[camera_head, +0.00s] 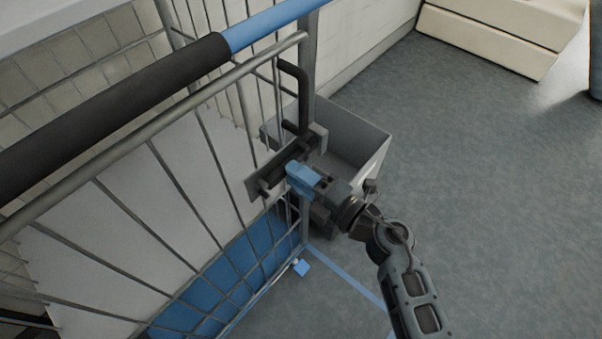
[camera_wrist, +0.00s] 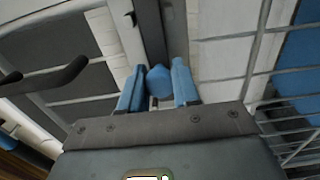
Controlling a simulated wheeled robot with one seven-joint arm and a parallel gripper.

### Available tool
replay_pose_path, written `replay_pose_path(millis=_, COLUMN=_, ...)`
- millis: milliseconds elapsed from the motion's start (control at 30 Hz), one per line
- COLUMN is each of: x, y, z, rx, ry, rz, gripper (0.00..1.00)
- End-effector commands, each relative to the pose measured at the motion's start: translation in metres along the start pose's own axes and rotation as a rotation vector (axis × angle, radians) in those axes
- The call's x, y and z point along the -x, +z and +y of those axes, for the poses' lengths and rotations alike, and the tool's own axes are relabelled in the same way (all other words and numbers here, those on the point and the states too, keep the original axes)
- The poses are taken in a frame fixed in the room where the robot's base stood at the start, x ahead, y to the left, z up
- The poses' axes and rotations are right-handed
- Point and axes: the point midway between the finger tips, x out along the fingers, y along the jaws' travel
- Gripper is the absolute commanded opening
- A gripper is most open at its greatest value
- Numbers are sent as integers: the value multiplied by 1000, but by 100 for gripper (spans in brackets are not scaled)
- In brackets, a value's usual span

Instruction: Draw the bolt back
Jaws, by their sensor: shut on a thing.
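The bolt (camera_head: 288,160) is a dark bar on a grey plate, fixed to the side of a wire cage at its corner post (camera_head: 307,65). My gripper (camera_head: 296,173) is at the bolt from the right side, its blue fingers against the front of it. In the wrist view my gripper (camera_wrist: 158,68) has a finger on each side of a rounded blue knob (camera_wrist: 158,83) and is shut on it. My fingers hide the knob in the head view. How far the bar reaches into its keeper at the post is hard to tell.
A dark bent handle (camera_head: 301,85) sticks out above the bolt. A black and blue rail (camera_head: 130,97) runs along the cage top. A grey open bin (camera_head: 360,133) stands just behind my gripper.

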Motion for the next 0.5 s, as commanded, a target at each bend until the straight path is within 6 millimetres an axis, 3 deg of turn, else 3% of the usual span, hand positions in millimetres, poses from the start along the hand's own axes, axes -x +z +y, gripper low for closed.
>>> replay_pose_path(millis=200, x=0, y=-39, z=0, rx=-1, ry=-4, rz=4, gripper=0)
replay_pose_path(millis=500, x=-1, y=-47, z=-1, rx=-1, ry=-2, rz=7, gripper=0)
